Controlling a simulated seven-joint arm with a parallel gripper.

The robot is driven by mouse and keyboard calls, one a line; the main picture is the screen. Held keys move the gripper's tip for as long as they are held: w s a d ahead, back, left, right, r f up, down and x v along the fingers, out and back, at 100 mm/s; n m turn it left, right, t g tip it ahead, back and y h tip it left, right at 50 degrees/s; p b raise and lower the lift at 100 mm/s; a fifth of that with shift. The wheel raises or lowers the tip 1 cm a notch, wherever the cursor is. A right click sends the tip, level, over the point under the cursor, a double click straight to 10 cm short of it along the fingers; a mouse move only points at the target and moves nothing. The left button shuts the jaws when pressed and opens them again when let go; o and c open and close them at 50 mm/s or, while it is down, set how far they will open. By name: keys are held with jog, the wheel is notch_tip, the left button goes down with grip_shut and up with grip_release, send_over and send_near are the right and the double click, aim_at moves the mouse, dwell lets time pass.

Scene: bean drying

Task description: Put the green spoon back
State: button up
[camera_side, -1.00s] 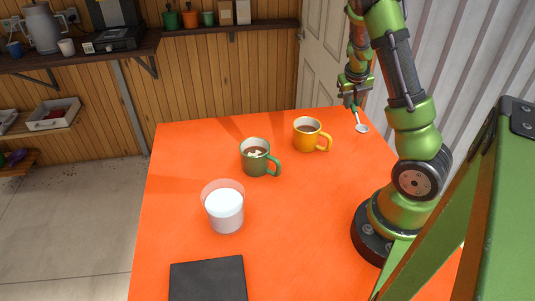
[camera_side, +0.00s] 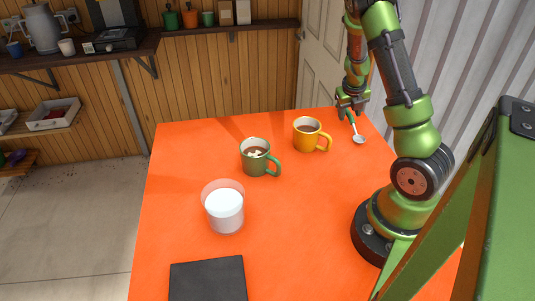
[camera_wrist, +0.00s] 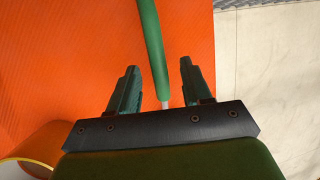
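The green spoon (camera_side: 350,118) is at the far right corner of the orange table, its metal bowl (camera_side: 358,139) toward the robot base. It appears to lie on the tabletop. My gripper (camera_side: 350,100) is just above the handle end. In the wrist view the green handle (camera_wrist: 152,45) runs between my two spread fingers (camera_wrist: 158,68), with visible gaps on both sides. The gripper is open. The spoon's bowl is hidden there behind the gripper body.
A yellow mug (camera_side: 307,138) stands left of the spoon; its rim shows at lower left in the wrist view (camera_wrist: 30,150). A green mug (camera_side: 256,162), a glass of white contents (camera_side: 225,211) and a dark slab (camera_side: 207,280) are farther left and nearer. The table's right middle is clear.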

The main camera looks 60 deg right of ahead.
jog(key=w+v, duration=0.1)
jog(key=v, duration=1.1)
jog(key=w+a+r+n+t+y, duration=0.1)
jog(key=w+a+n+t+y, duration=0.15)
jog(key=a+n, duration=0.65)
jog(key=w+a+r+n+t+y, duration=0.1)
jog(key=w+a+n+y, duration=0.15)
jog(key=a+n, duration=0.7)
jog(key=s+a+r+n+t, duration=0.1)
jog(key=s+a+r+n, duration=0.2)
jog(key=a+n, duration=0.4)
jog(key=s+a+r+n+t+y, duration=0.1)
jog(key=a+r+n, duration=0.4)
jog(key=n, duration=1)
jog(key=shift+s+a+r+t, duration=0.25)
jog(key=shift+s+a+t, duration=0.2)
jog(key=shift+s+a, duration=0.85)
jog(key=shift+w, duration=0.15)
jog(key=shift+c, duration=0.3)
